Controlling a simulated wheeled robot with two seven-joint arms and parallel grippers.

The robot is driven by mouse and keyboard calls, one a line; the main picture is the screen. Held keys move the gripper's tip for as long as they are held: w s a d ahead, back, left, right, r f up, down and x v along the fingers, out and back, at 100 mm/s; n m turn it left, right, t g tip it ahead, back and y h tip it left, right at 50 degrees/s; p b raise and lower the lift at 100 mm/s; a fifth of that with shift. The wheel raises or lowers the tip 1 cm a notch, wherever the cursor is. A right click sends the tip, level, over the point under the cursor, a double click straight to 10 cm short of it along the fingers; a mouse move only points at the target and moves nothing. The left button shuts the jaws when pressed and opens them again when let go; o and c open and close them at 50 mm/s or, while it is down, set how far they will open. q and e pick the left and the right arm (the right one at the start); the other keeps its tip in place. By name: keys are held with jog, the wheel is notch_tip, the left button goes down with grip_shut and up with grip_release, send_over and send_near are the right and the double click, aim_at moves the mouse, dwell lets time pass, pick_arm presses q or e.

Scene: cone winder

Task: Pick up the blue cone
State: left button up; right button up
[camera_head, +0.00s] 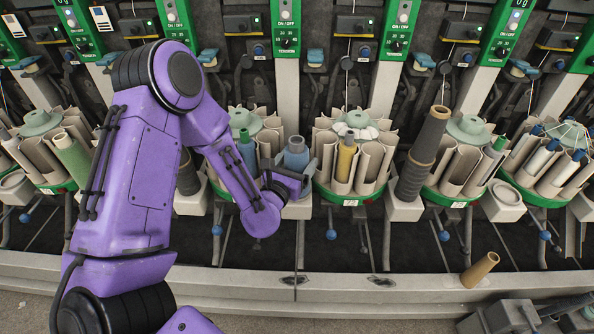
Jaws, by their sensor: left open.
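The blue cone (296,154) stands upright at the middle of the winder, above a pale block. My left gripper (291,176) is at the cone's lower part, with its dark jaws open. One finger shows at the right side of the cone. The other jaw is partly hidden by the gripper body, so I cannot tell whether either finger touches the cone. My purple left arm fills the left part of the view.
A round magazine with a yellow tube (345,162) is close right of the cone; another with a green tube (247,150) is left. A dark brown cone (422,155) stands farther right.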

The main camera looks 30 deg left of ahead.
pick_arm(q)
jog(key=c, duration=0.7)
